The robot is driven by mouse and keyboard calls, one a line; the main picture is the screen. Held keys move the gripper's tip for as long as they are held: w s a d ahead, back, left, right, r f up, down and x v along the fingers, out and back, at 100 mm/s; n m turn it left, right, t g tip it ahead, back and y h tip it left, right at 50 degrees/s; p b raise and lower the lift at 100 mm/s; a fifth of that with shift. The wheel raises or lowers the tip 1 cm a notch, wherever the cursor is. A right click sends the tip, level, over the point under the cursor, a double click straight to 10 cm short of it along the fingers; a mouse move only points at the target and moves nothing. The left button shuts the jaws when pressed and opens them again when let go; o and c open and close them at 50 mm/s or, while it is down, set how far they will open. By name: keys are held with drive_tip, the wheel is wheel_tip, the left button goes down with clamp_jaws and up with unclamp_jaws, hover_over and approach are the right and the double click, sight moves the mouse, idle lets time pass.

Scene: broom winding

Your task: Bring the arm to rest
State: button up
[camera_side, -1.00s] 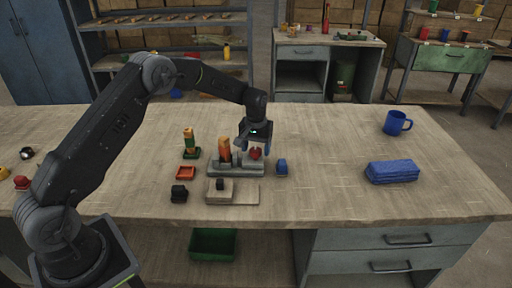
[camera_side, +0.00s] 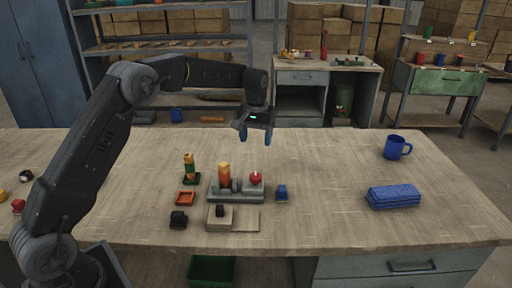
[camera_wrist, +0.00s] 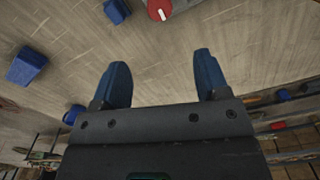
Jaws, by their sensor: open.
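My gripper (camera_side: 255,134) is in the air above the workbench in the side view, its two blue fingers apart and nothing between them. In the wrist view my gripper (camera_wrist: 162,85) also shows spread and empty. Below it on the bench stands a grey fixture (camera_side: 238,195) with an orange-brown upright piece (camera_side: 224,175) and a red round piece (camera_side: 256,178). The red piece shows at the top edge of the wrist view (camera_wrist: 158,10). The gripper is clear of everything on the bench.
The bench's back middle is bare.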

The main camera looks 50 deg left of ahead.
drive_tip(key=shift+r, duration=0.15)
drive_tip(key=s+d+r+m+t, duration=0.2)
drive_tip(key=s+d+r, duration=0.1)
drive_tip(key=s+r, duration=0.5)
drive_tip(key=s+d+r+m+t, duration=0.1)
drive_tip(key=s+d+r, duration=0.3)
drive_tip(key=s, duration=0.5)
drive_tip(key=s+d+f+m+t, duration=0.1)
drive_tip(key=s, duration=0.8)
drive_tip(key=s+d+f+m+t, duration=0.1)
drive_tip(key=s, duration=0.8)
drive_tip(key=shift+d+f+m+t, duration=0.2)
drive_tip(key=shift+d+m+t, duration=0.05)
drive_tip(key=shift+m+t, duration=0.05)
